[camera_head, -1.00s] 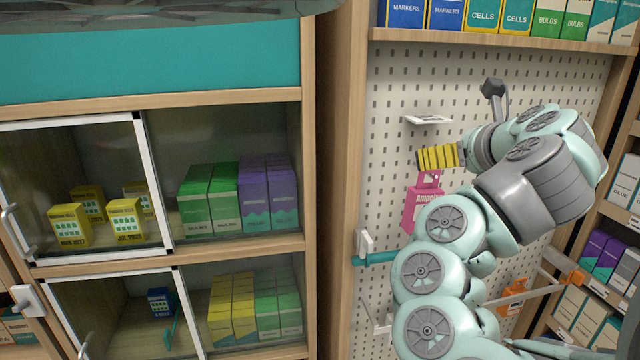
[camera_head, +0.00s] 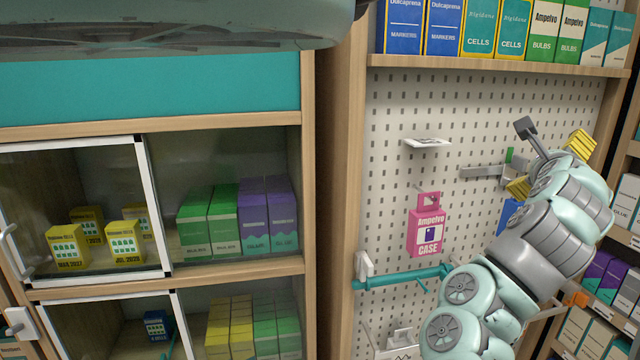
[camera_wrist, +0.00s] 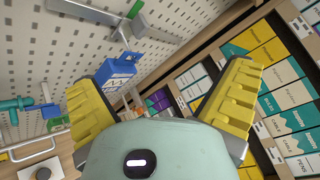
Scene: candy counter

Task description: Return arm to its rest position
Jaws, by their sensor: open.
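My gripper (camera_head: 549,166) is at the right of the head view, in front of the pegboard's right side. Its two yellow fingers stand wide apart with nothing between them. In the wrist view (camera_wrist: 160,88) the fingers are spread too, with a blue package (camera_wrist: 118,72) beyond the left one, apart from it as far as I can tell. My arm is bent, and its lower part is cut off by the bottom edge of the head view.
A pink Ampelvo case (camera_head: 427,232) hangs on the pegboard (camera_head: 400,105), left of my arm. A teal bar (camera_head: 400,278) sticks out below it. A shelf of boxes (camera_head: 480,66) runs above. Glass-fronted cabinets (camera_head: 150,206) stand left. More stocked shelves (camera_wrist: 285,95) lie to the right.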

